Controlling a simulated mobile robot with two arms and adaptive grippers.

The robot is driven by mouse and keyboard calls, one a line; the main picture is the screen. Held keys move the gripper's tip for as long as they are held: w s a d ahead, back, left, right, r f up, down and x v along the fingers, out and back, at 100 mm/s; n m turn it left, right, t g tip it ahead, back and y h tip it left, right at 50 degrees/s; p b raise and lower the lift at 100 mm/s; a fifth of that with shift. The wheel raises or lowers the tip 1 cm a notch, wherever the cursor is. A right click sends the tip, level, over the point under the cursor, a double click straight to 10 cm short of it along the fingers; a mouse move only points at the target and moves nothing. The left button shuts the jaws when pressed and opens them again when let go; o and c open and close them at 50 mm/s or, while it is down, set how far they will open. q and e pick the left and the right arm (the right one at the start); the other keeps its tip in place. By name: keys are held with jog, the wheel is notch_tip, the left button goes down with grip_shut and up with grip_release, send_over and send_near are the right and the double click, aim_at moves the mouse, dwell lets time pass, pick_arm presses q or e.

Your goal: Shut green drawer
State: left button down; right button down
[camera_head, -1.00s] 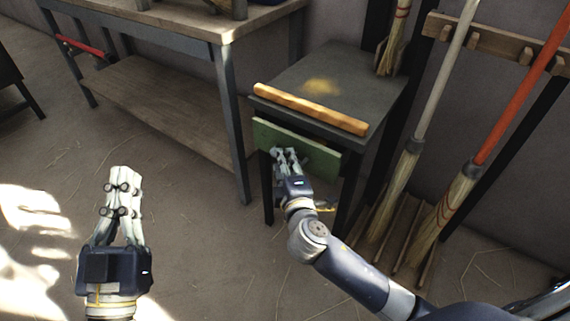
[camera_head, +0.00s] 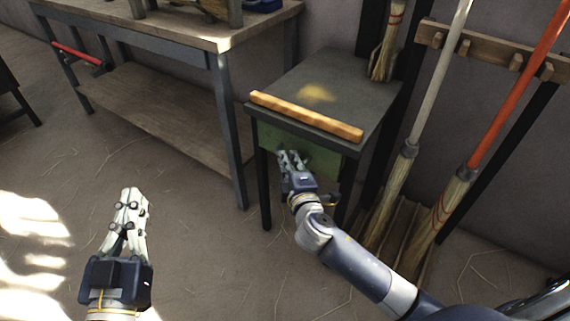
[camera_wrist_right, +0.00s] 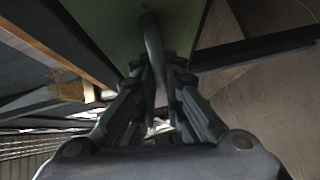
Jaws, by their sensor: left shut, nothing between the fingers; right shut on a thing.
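The green drawer (camera_head: 322,160) is in the small dark table (camera_head: 345,75). Its front now sits close under the tabletop's front edge, in the table's shadow; whether it is fully flush I cannot tell. My right gripper (camera_head: 291,160) is at the drawer front. In the right wrist view, the green drawer front (camera_wrist_right: 190,30) fills the top, and my right gripper (camera_wrist_right: 160,85) is shut on its dark curved handle (camera_wrist_right: 153,45). My left gripper (camera_head: 133,200) is shut and empty, above the floor at the left, away from the drawer.
A wooden bar (camera_head: 305,116) lies along the tabletop's front edge. A workbench (camera_head: 170,30) with a lower shelf stands left of the table. Brooms lean on a wooden rack (camera_head: 490,50) at the right, close to the table. The floor in front is clear.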

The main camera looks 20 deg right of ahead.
jog(key=shift+w+d+r, duration=0.1)
jog(key=shift+d, duration=0.1)
jog(key=c, duration=1.9)
grip_release()
jog(key=shift+o, duration=1.1)
jog(key=shift+w, duration=0.1)
jog(key=s+a+r, duration=0.1)
jog(key=s, duration=1.1)
jog(key=shift+a+r, duration=0.15)
jog(key=shift+r, duration=0.1)
